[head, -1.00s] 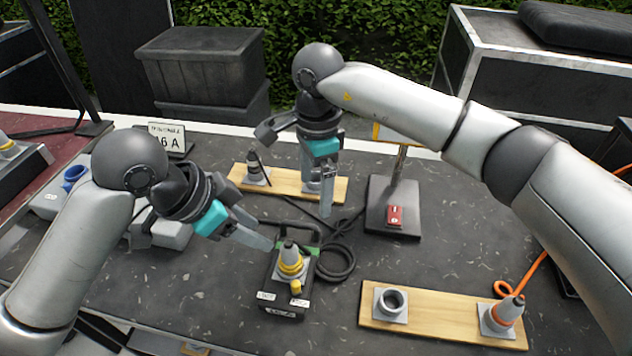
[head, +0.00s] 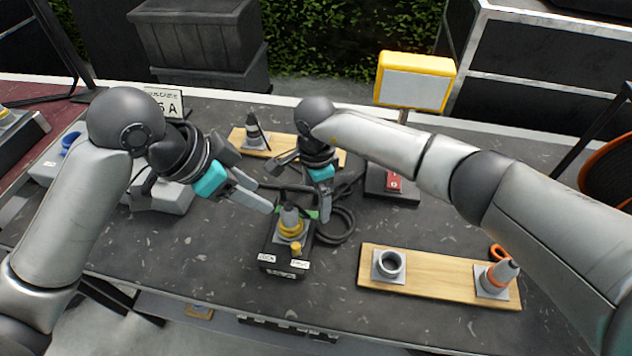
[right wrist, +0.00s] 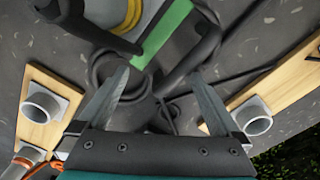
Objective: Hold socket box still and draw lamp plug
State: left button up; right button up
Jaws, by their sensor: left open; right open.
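The black socket box (head: 270,246), with a green edge and white labels, stands mid-table. A grey plug with a yellow ring (head: 291,230) sits upright in its top; the yellow ring is partly seen in the right wrist view (right wrist: 128,14). The yellow lamp (head: 413,85) stands behind on a post, its base carrying a red switch. My left gripper (head: 262,204) is open just left of and behind the plug. My right gripper (head: 322,213) is open, pointing down at the box's back right; the right wrist view shows its fingers apart (right wrist: 158,76) over the black handle and cable.
A coiled black cable (head: 340,228) lies right of the box. A wooden board (head: 435,282) at the right holds an empty grey socket and an orange-ringed plug. Another board (head: 283,147) lies behind, partly hidden by my right arm. A "6 A" sign (head: 164,101) stands back left.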

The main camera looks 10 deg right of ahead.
jog(key=shift+f, duration=0.35)
jog(key=shift+c, duration=0.2)
grip_shut()
dwell(0.5)
jog(key=shift+a, duration=0.1)
dwell(0.4)
